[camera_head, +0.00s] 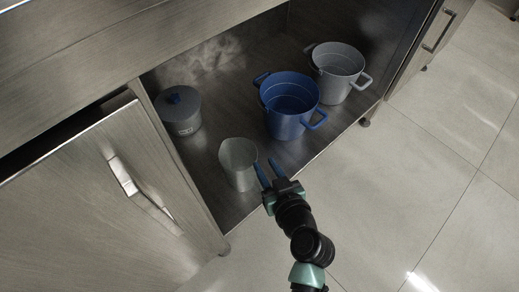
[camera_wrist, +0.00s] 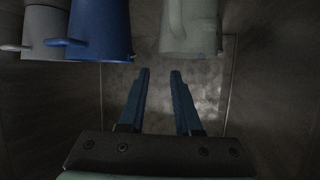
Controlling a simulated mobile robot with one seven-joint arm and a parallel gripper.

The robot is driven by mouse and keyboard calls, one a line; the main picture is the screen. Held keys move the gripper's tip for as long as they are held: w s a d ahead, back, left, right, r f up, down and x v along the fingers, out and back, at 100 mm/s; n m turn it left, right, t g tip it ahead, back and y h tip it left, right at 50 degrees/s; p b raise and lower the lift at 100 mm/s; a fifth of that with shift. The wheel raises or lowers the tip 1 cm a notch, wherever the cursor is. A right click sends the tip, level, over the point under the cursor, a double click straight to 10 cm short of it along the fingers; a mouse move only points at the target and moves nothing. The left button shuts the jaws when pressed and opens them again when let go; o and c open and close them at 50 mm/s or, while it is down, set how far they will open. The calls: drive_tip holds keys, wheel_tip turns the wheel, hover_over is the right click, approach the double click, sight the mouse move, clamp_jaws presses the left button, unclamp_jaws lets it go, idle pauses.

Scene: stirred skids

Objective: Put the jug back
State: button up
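The jug (camera_head: 239,163) is a pale grey-green vessel standing upright on the cabinet's bottom shelf, near its front edge. In the wrist view the jug (camera_wrist: 190,28) is at the top, cut off by the frame, with a handle-like part on its face. My gripper (camera_head: 264,172) is just right of the jug in the head view. Its two blue fingers are apart, and nothing shows between them in the wrist view (camera_wrist: 160,73). The jug appears beyond the fingertips there, and I cannot tell whether a finger touches it.
A blue two-handled pot (camera_head: 291,107) stands right of the jug, with a grey pot (camera_head: 338,72) beyond it. A lidded grey pot (camera_head: 180,110) stands back left. An open cabinet door (camera_head: 95,200) is at left. The tiled floor (camera_head: 400,190) at right is clear.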

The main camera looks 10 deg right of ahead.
drive_tip(key=p+v, duration=0.1)
drive_tip(key=v, duration=0.3)
drive_tip(key=shift+s+r, duration=0.1)
drive_tip(key=shift+s, duration=0.1)
idle(0.4)
